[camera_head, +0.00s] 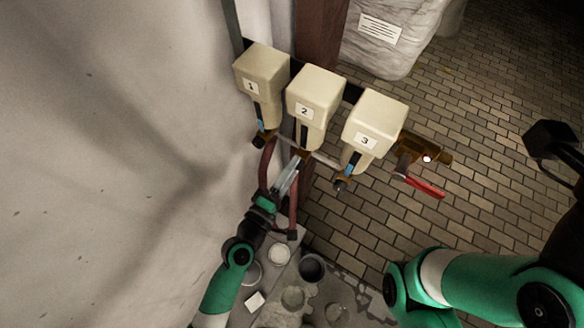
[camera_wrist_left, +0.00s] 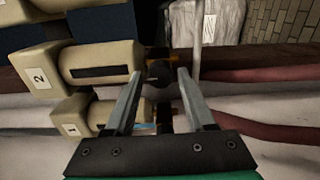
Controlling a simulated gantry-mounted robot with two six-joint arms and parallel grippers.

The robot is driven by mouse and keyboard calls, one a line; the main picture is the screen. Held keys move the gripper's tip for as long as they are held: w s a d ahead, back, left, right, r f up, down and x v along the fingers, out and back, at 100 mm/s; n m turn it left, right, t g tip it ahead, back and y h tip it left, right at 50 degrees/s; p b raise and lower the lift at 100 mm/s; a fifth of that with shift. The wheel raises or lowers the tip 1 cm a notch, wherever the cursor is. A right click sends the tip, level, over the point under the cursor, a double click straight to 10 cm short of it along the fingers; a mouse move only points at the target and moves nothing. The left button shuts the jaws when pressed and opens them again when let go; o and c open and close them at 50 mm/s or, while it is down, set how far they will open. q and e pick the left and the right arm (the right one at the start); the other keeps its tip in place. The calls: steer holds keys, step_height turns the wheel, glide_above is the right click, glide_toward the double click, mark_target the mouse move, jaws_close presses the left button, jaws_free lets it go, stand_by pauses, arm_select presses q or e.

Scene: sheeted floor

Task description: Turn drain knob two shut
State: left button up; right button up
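Three cream housings numbered 1, 2 and 3 hang in a row in the head view. Housing two (camera_head: 313,95) is the middle one; it also shows in the left wrist view (camera_wrist_left: 95,62), lying sideways. A dark round drain knob (camera_wrist_left: 159,73) sits at its lower end. My left gripper (camera_head: 293,170) is below housing two. In the left wrist view its fingers (camera_wrist_left: 160,72) are apart, with the knob showing between the tips; I cannot tell whether they touch it. My right arm (camera_head: 480,279) is at the lower right; I cannot make out its gripper's fingers.
Housing one (camera_head: 262,75) and housing three (camera_head: 373,125) stand close on either side. Reddish hoses (camera_head: 293,205) hang near my left gripper. A brass valve with a red lever (camera_head: 425,187) is right of housing three. Pots (camera_head: 312,268) stand on the floor below.

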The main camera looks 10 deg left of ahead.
arm_select(q)
steer(key=shift+o, duration=0.7)
steer(key=b+v, duration=0.1)
steer(key=v, duration=1)
steer(key=shift+s, duration=0.25)
steer(key=shift+a+r, duration=0.1)
steer(key=shift+a, duration=0.1)
